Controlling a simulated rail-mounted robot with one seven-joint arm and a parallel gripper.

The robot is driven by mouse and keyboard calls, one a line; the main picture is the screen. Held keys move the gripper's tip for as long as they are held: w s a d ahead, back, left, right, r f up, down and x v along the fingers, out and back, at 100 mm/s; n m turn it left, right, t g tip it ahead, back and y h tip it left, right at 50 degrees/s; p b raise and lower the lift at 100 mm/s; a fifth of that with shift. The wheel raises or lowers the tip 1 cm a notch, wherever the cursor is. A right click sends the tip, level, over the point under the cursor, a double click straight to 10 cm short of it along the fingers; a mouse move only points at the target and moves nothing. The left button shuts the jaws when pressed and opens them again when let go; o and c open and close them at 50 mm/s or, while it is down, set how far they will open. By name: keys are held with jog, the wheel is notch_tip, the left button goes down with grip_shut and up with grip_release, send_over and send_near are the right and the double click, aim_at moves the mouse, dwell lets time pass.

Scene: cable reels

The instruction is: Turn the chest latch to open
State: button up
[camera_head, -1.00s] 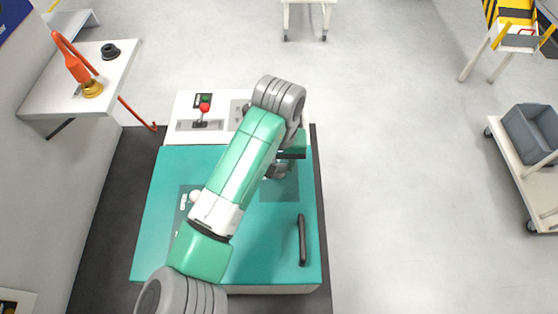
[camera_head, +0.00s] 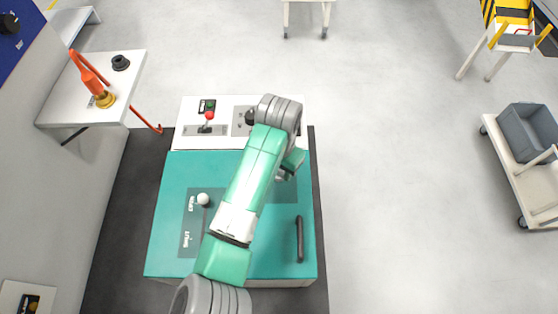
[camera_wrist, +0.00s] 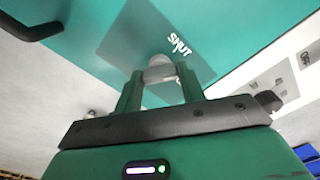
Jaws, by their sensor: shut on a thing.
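The chest is the teal-topped cabinet (camera_head: 225,262) in the middle of the head view, with a black handle bar (camera_head: 299,240) on its lid. The latch (camera_wrist: 160,60) is a grey, rounded piece on a darker panel (camera_wrist: 120,45); the word SHUT is printed beside it in the wrist view. My gripper (camera_wrist: 161,75) is shut on the latch, one green finger on each side. In the head view my gripper (camera_head: 285,172) is partly hidden by my arm, and the latch cannot be made out clearly there. The latch's exact angle is unclear.
A white control panel (camera_head: 222,128) with a red-knobbed lever (camera_head: 208,116) lies behind the lid. A white-knobbed lever (camera_head: 203,199) stands left of my arm. The floor to the right is clear up to a cart (camera_head: 510,160).

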jog(key=m+p, duration=0.3)
jog(key=m, duration=0.2)
jog(key=shift+r+m, duration=0.15)
jog(key=shift+m, duration=0.15)
jog(key=m+p, duration=0.1)
jog(key=m, duration=0.4)
jog(key=shift+p, duration=0.4)
jog(key=shift+m, duration=0.4)
jog(key=o, duration=1)
jog(key=shift+c, duration=0.2)
notch_tip(320, 180, up, 8)
jog(key=shift+f, duration=0.2)
